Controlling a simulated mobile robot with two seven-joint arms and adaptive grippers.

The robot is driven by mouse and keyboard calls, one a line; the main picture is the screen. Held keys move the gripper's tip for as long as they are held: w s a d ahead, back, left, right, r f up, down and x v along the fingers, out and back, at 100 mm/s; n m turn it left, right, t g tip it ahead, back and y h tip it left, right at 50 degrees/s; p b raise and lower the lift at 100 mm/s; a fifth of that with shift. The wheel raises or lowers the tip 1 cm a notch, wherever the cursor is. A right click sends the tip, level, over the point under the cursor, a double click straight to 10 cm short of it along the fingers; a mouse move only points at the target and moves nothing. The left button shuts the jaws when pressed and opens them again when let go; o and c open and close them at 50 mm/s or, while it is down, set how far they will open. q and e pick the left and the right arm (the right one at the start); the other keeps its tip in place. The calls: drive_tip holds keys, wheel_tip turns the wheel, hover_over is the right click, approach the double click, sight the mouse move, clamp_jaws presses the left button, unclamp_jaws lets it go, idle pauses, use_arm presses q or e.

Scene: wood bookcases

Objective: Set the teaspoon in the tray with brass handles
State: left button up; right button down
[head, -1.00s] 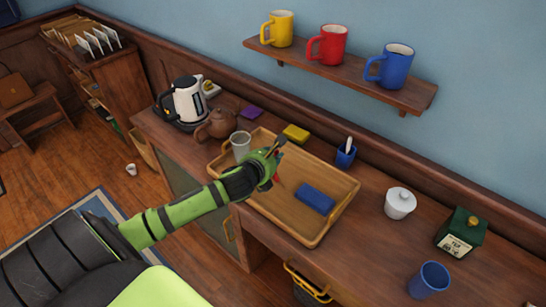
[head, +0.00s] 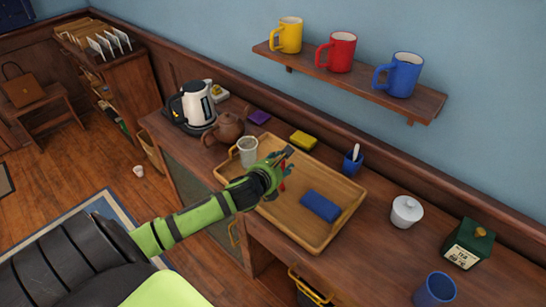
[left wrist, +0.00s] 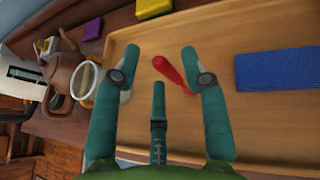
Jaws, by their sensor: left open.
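The wooden tray with brass handles (head: 335,232) lies on the desk. My left gripper (head: 285,160) is over its middle-left part, fingers open, with nothing gripped. In the left wrist view, a red spoon-shaped thing (left wrist: 174,73), which looks like the teaspoon, shows between the open fingers (left wrist: 158,62), over the tray floor (left wrist: 215,40). It seems to lie on the tray floor, but I cannot tell for sure. In the head view, the gripper mostly hides it. My right gripper is not in view.
A blue block (head: 320,206) lies in the tray; a pale mug (head: 248,152) stands at its left end. Nearby are a brown teapot (head: 228,127), kettle (head: 197,103), yellow sponge (head: 303,140) and blue pot (head: 352,163) holding a pale utensil. A mug shelf (head: 345,75) hangs above.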

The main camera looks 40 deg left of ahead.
use_arm(q)
drive_tip(key=b+v, duration=0.1)
drive_tip(key=v, duration=1)
drive_tip(key=shift+s+r, duration=0.15)
drive_tip(key=shift+s, duration=0.2)
drive_tip(key=s+d+f+n+g+h, duration=0.1)
drive_tip(key=s+d+f+n+g, duration=0.55)
drive_tip(key=n, duration=0.95)
drive_tip(key=s+d+f+n+g+h, duration=0.25)
drive_tip(key=s+d+f+n, duration=0.45)
drive_tip(key=s+n, duration=0.65)
wheel_tip(320, 180, down, 23)
drive_tip(key=n+g+b, duration=0.1)
drive_tip(key=n, duration=0.1)
drive_tip(key=s+a+f+g+b, duration=0.1)
drive_tip(key=s+a+f, duration=0.1)
drive_tip(key=s+f, duration=1.2)
drive_tip(key=shift+a+f+y, duration=0.15)
drive_tip(key=shift+f+y, duration=0.3)
drive_tip(key=shift+f, duration=0.05)
